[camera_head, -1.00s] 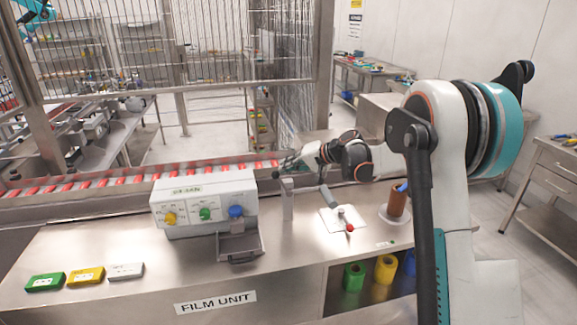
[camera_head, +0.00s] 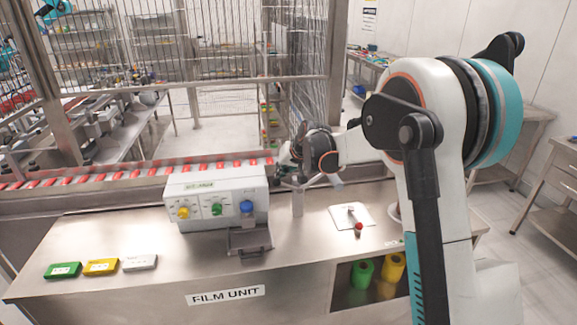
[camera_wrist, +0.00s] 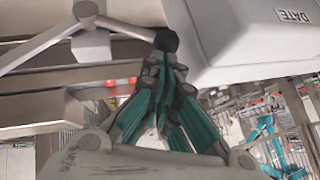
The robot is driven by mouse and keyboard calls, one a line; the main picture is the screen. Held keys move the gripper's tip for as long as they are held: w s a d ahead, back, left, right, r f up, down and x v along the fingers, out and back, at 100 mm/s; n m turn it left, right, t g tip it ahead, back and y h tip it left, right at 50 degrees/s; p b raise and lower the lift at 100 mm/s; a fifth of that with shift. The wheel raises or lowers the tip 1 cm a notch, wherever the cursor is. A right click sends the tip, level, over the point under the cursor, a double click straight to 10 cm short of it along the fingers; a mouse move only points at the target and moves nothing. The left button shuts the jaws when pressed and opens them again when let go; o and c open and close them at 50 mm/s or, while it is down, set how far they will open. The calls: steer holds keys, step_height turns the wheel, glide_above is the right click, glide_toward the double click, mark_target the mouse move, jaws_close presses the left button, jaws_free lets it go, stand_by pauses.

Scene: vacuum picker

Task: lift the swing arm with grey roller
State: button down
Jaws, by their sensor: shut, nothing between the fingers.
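A grey post (camera_head: 297,203) stands right of the white control box (camera_head: 214,197), with slim grey arms at its top. A short grey piece (camera_head: 335,180), probably the roller end of the swing arm, shows right of the post under my arm. In the wrist view, grey bars (camera_wrist: 125,26) spread from a round pivot (camera_wrist: 91,45), and one ends at a dark round piece (camera_wrist: 165,40). My gripper (camera_wrist: 162,68) is shut and empty, its fingertips close to that dark piece; contact cannot be told. In the head view my gripper (camera_head: 284,172) is beside the post top, partly hidden.
A conveyor with red items (camera_head: 130,172) runs behind the bench. A white plate (camera_head: 337,217) carries a red-knobbed lever (camera_head: 358,227). An open tray (camera_head: 249,240) sits before the box. Green, yellow and white blocks (camera_head: 101,267) lie at left. Green and yellow rolls (camera_head: 361,273) sit below.

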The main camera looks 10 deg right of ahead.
steer(key=shift+a+f+h, duration=0.6)
steer(key=shift+a, duration=0.05)
steer(key=shift+a+f+b, duration=0.5)
steer(key=shift+a+f, duration=0.15)
steer(key=shift+f, duration=0.2)
steer(key=r+p, duration=0.2)
steer(key=r, duration=0.1)
steer(key=r+p, duration=0.1)
steer(key=r, duration=0.1)
steer(key=shift+w, duration=0.3)
steer(key=a+v, duration=0.1)
steer(key=v, duration=0.8)
steer(key=shift+s+a+p, duration=0.2)
steer(key=shift+p, duration=0.25)
